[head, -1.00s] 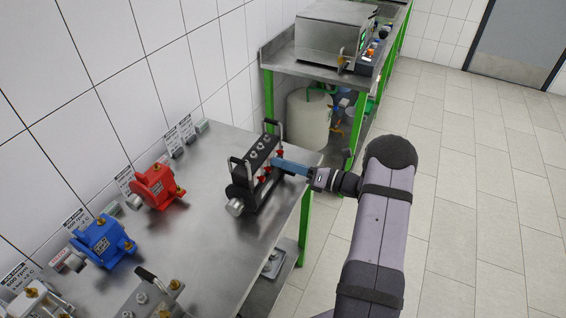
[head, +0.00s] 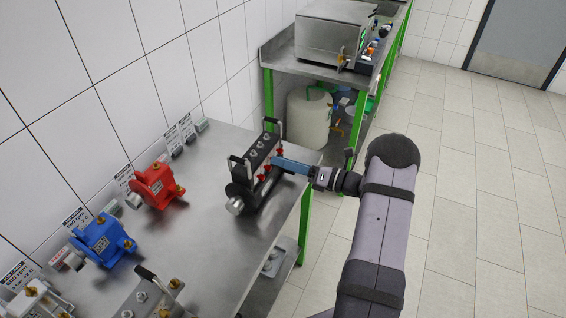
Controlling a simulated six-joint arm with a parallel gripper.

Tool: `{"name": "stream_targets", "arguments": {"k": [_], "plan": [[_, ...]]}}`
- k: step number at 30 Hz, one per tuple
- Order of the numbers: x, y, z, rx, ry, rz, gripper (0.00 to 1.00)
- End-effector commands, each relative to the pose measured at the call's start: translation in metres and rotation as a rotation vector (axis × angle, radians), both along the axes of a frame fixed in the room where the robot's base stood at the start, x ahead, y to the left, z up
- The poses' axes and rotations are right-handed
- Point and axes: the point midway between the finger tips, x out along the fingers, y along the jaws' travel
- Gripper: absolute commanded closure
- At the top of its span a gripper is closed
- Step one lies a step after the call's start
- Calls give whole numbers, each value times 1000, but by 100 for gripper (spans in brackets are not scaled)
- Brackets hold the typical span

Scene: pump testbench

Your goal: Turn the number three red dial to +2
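The black manifold block (head: 254,178) stands on the metal bench with a handle at each end. Small red dials (head: 265,168) line its right side; which one is number three cannot be read from here. My gripper (head: 276,161) reaches in from the right, its blue fingers (head: 291,166) pointing left at the block. The fingertips are at one of the red dials toward the far end. Whether they touch or grip it is too small to tell, and the dial's marks cannot be read.
On the metal bench (head: 205,240) are a red pump (head: 155,186) and a blue pump (head: 103,240) to the left. Another metal block (head: 150,295) with a handle is at the front. A second bench with a steel box (head: 335,38) stands behind. Open floor lies to the right.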

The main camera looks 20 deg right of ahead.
Motion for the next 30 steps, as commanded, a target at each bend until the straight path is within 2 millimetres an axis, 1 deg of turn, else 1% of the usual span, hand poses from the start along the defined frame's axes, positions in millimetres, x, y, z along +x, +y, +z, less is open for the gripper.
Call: {"name": "stream_targets", "arguments": {"k": [9, 15, 19, 30], "plan": [[-30, -31, -2, -1, 0, -4, 67], [-43, -45, 0, 0, -3, -3, 67], [-47, -47, 1, -1, -1, 0, 67], [-48, -47, 2, -1, -1, 0, 67]]}}
